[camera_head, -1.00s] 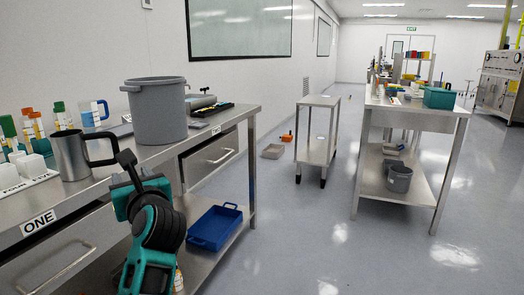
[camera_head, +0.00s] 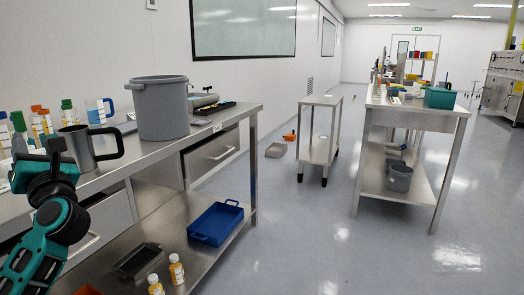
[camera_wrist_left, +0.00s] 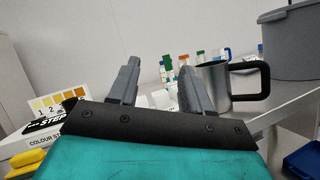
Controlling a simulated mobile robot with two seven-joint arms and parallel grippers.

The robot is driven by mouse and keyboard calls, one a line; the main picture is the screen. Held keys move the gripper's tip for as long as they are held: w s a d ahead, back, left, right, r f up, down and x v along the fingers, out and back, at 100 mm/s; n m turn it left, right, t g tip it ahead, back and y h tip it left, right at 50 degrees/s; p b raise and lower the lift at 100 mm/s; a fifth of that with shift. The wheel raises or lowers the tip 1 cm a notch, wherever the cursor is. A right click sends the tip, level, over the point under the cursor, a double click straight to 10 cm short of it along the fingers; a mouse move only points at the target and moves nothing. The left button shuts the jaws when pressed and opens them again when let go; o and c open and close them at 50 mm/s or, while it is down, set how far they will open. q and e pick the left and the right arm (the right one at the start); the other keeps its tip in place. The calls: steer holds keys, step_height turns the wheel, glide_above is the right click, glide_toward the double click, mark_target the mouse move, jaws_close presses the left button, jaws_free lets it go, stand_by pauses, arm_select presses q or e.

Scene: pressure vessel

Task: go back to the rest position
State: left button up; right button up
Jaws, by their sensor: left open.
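My left gripper (camera_head: 40,158) is at the lower left of the head view, in front of the steel bench (camera_head: 150,155). Its fingers stand apart and empty in the left wrist view (camera_wrist_left: 159,70). A metal jug with a black handle (camera_head: 82,148) stands upright on the bench, just right of the gripper. It also shows behind the right finger in the left wrist view (camera_wrist_left: 213,85). The gripper does not appear to hold anything; the fingertips are hard to make out in the head view. My right gripper is not in view.
A grey bucket (camera_head: 162,110) and several capped bottles (camera_head: 67,110) stand on the bench. A blue tray (camera_head: 215,223), a dark tray (camera_head: 139,260) and small orange bottles (camera_head: 177,268) are on the lower shelf.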

arm_select(q)
steer(key=s+d+f+n+t+h, duration=0.25)
steer(key=d+f+n+h, duration=0.85)
steer(key=n, duration=0.7)
steer(key=s+d+f+n+t+h, duration=0.2)
steer(key=s+d+f+n+h, duration=0.2)
steer(key=d+f+n+h, duration=1)
steer(key=s+a+f+m+g+y, duration=0.25)
steer(key=s+f+m+g, duration=0.2)
steer(key=s+f, duration=0.4)
steer(key=s+a+f+m+g+y, duration=0.2)
steer(key=s+f+m+g+y, duration=0.1)
steer(key=s+f+g, duration=0.45)
steer(key=w+d+n+t, duration=0.1)
steer(key=d+n+t, duration=0.3)
steer(key=d, duration=0.5)
steer(key=s+a+r+p, duration=0.1)
steer(key=a+r+p, duration=0.2)
steer(key=r+p, duration=0.7)
steer(key=g+p, duration=0.1)
steer(key=p, duration=0.3)
steer(key=shift+s+p, duration=0.15)
steer(key=shift+p, duration=0.15)
arm_select(e)
steer(key=s+d+r, duration=0.1)
steer(key=d+r, duration=0.2)
steer(key=r, duration=0.7)
steer(key=shift+s+r+h, duration=0.15)
steer(key=shift+s+h, duration=0.1)
steer(key=shift+h, duration=0.15)
